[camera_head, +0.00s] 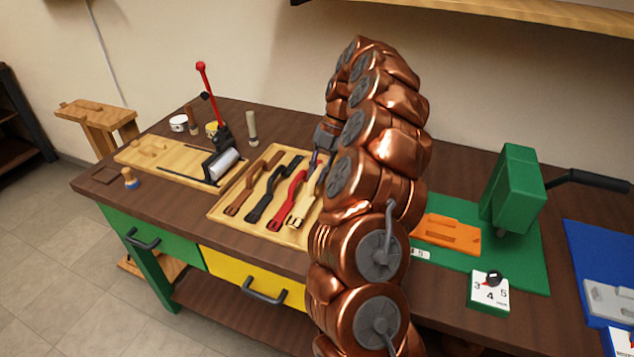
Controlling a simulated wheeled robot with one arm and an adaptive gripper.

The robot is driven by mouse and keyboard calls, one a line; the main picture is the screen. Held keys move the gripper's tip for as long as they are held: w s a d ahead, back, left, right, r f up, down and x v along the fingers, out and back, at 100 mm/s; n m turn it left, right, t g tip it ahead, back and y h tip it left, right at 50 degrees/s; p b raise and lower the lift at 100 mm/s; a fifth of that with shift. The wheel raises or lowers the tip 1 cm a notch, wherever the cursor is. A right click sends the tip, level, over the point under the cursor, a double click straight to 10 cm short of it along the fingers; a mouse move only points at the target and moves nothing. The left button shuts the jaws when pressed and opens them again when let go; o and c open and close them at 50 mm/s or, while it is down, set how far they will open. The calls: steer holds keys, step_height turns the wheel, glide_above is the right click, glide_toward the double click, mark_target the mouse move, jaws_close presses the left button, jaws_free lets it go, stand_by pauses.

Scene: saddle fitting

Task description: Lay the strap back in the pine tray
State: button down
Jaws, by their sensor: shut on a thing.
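The pine tray (216,213) lies on the bench, left of my arm. A brown strap (252,187), a black strap (273,188) and a red strap (288,200) lie side by side in it. A cream strap (308,193) is at the tray's right side, its upper end at my gripper (319,163). My gripper is shut on the cream strap, with only a small part of it showing beside my copper arm. The arm hides the tray's right edge and part of the fingers. I cannot tell whether the strap touches the tray floor.
A red-handled press (218,125) stands on a wooden board behind left of the tray. A green block-shaped machine (515,188) and an orange piece (447,233) are on a green mat to the right. A blue mat (580,265) lies far right. The front left bench edge is mostly clear.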

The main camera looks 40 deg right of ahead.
steer(key=shift+f+p, duration=0.4)
steer(key=shift+f, duration=1.4)
steer(key=shift+f, duration=0.15)
steer(key=c, duration=1.1)
jaws_free()
steer(key=shift+d+r, duration=0.1)
steer(key=shift+r, duration=0.15)
steer(key=b+v, duration=0.1)
steer(key=v, duration=0.4)
steer(key=shift+d+r+b, duration=0.25)
steer(key=shift+r+b, duration=0.05)
steer(key=shift+b, duration=0.05)
steer(key=shift+p+v, duration=1.8)
steer(key=shift+v, duration=1.25)
steer(key=shift+a, duration=0.1)
